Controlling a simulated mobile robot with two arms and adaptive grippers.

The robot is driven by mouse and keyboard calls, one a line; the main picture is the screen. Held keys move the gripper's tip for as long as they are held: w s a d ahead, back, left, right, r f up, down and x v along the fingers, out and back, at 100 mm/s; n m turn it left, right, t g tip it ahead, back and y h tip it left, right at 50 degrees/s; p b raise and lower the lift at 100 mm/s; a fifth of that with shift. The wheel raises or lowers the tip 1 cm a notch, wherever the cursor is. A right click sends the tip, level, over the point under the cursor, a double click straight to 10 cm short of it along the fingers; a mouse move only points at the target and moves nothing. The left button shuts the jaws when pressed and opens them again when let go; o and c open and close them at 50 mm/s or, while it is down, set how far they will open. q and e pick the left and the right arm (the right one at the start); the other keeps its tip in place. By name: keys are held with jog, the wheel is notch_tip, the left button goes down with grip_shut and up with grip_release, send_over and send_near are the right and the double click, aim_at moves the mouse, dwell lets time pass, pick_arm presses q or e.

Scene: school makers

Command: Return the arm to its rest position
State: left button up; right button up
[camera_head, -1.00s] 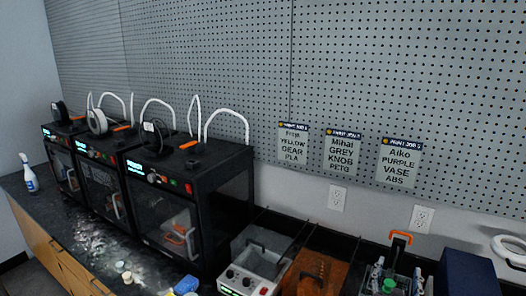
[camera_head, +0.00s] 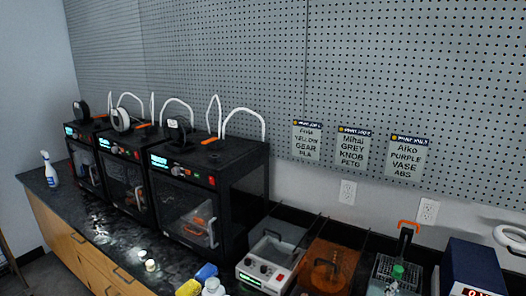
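Neither of my arms nor my grippers show in the head view, so their pose and state are hidden. The view holds a dark counter (camera_head: 100,222) with three black 3D printers in a row: the left one (camera_head: 83,165), the middle one (camera_head: 124,190) and the right one (camera_head: 190,205). All three printer doors look shut.
A spray bottle (camera_head: 49,170) stands at the counter's left end. Small cups (camera_head: 150,265), a blue and yellow item (camera_head: 196,280) and a white bottle (camera_head: 213,287) are near the front. A grey-white machine (camera_head: 265,268), an orange-lidded box (camera_head: 328,267) and a tool caddy (camera_head: 397,272) stand right.

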jog(key=s+a+f+m+g+y, duration=0.2)
jog(key=s+a+f+m+g, duration=0.1)
jog(key=s+f+m, duration=0.4)
jog(key=s+a+f+m+g+y, duration=0.2)
jog(key=s+a+f+m+g, duration=0.1)
jog(key=s+f+m, duration=0.4)
jog(key=s+a+m+g+y, duration=0.4)
jog(key=s+a+m, duration=0.45)
jog(key=s, duration=0.65)
notch_tip(320, 180, down, 30)
jog(key=s+a+f+y+b, duration=0.1)
jog(key=s+b, duration=0.1)
jog(key=b, duration=0.2)
pick_arm(q)
notch_tip(320, 180, down, 7)
jog(key=s+b, duration=0.1)
jog(key=b, duration=0.1)
jog(key=shift+a+r, duration=0.2)
jog(key=shift+a, duration=0.2)
pick_arm(e)
jog(key=s+d+f+g, duration=0.2)
jog(key=s+d+f, duration=0.1)
jog(key=s+f, duration=1.4)
jog(key=shift+f+n, duration=0.35)
jog(key=shift+f, duration=0.05)
